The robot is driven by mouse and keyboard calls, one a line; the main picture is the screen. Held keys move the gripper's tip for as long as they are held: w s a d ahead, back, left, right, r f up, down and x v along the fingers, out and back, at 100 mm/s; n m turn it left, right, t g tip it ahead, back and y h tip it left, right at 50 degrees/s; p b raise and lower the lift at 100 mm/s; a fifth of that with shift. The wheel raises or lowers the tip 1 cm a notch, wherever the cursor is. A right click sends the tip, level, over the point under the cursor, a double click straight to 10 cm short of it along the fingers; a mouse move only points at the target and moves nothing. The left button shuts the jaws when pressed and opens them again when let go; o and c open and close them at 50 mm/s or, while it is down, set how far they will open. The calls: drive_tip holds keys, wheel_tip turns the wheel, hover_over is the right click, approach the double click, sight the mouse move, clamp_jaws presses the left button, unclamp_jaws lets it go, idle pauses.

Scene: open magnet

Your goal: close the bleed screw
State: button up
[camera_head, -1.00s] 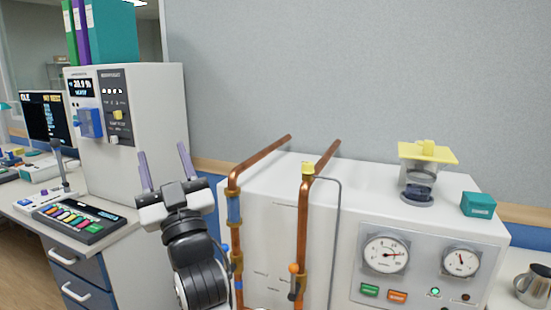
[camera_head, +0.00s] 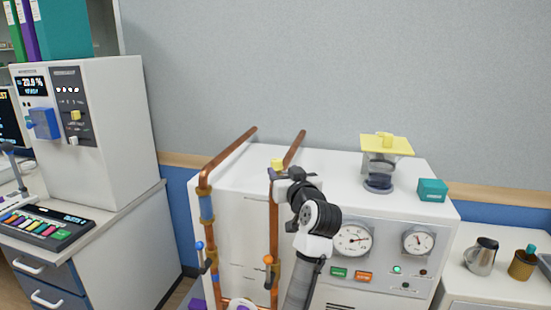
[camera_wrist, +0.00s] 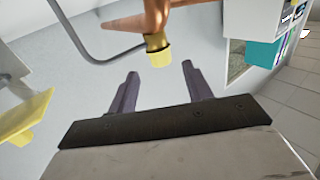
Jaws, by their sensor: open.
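The bleed screw appears to be the small yellow cap (camera_head: 278,163) on top of the right copper pipe (camera_head: 274,225), at its upper bend. In the wrist view the yellow cap (camera_wrist: 161,59) sits on a brass fitting at the pipe's end. My gripper (camera_head: 273,174) is at the cap, and its fingers are mostly hidden or very small in the head view. In the wrist view my gripper (camera_wrist: 160,72) is open and empty. The cap shows between and slightly beyond the two fingertips; I see no contact.
A second copper pipe (camera_head: 204,180) with a blue-handled valve stands left. The white cabinet (camera_head: 330,172) carries a glass vessel with a yellow lid (camera_head: 386,144) and a teal box (camera_head: 432,190). Gauges (camera_head: 352,241) are on its front. A thin grey tube (camera_wrist: 88,45) runs near the pipe.

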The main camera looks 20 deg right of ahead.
sight(278, 165)
drive_tip(key=w+p, duration=0.2)
drive_tip(key=w, duration=0.5)
drive_tip(key=shift+d, duration=0.1)
drive_tip(key=c, duration=1)
drive_tip(key=shift+o, duration=0.2)
drive_tip(key=shift+h, duration=0.3)
